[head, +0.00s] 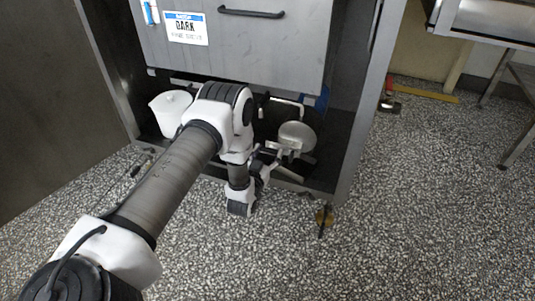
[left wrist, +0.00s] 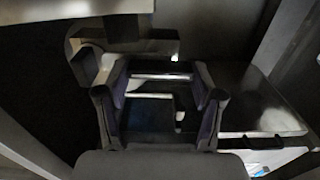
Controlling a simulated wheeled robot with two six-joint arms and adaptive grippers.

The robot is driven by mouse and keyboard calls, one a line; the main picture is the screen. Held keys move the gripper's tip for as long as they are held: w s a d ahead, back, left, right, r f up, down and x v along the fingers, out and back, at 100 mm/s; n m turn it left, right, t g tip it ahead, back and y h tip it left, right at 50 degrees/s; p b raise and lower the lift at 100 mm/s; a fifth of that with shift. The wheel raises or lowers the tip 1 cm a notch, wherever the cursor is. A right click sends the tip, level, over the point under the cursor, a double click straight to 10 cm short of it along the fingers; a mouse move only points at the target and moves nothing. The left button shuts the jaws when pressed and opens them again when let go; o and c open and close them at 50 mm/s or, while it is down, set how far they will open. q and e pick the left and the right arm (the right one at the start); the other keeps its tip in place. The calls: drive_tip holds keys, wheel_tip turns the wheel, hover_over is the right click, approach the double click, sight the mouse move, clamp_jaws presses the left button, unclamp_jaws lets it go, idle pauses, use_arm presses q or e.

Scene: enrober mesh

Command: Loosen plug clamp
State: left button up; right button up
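My left arm reaches into the low bay under the grey tank. My left gripper (head: 277,152) is in front of a round silver metal part (head: 297,133), and I cannot tell whether they touch. I cannot clearly make out the plug clamp. In the left wrist view the two dark fingers of my left gripper (left wrist: 160,76) stand wide apart. Pale metal bars (left wrist: 160,97) show between them, with no clear contact. A dark grey bracket-like part (left wrist: 125,47) lies beyond the fingertips. My right gripper is not in view.
The grey tank (head: 250,50) with a "DARK" label hangs low above the bay. A white bucket (head: 170,112) stands left of my arm.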

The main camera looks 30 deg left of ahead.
use_arm(q)
drive_tip(key=shift+c, duration=0.9)
drive_tip(key=shift+r+n, duration=0.1)
drive_tip(key=shift+n, duration=0.4)
drive_tip(key=shift+n+p, duration=0.65)
drive_tip(key=shift+n, duration=0.35)
drive_tip(key=n+p, duration=0.1)
drive_tip(key=n, duration=0.4)
drive_tip(key=shift+a, duration=0.15)
drive_tip(key=n+p, duration=0.1)
drive_tip(key=n, duration=0.9)
drive_tip(key=shift+a+f, duration=0.1)
drive_tip(key=shift+f, duration=0.15)
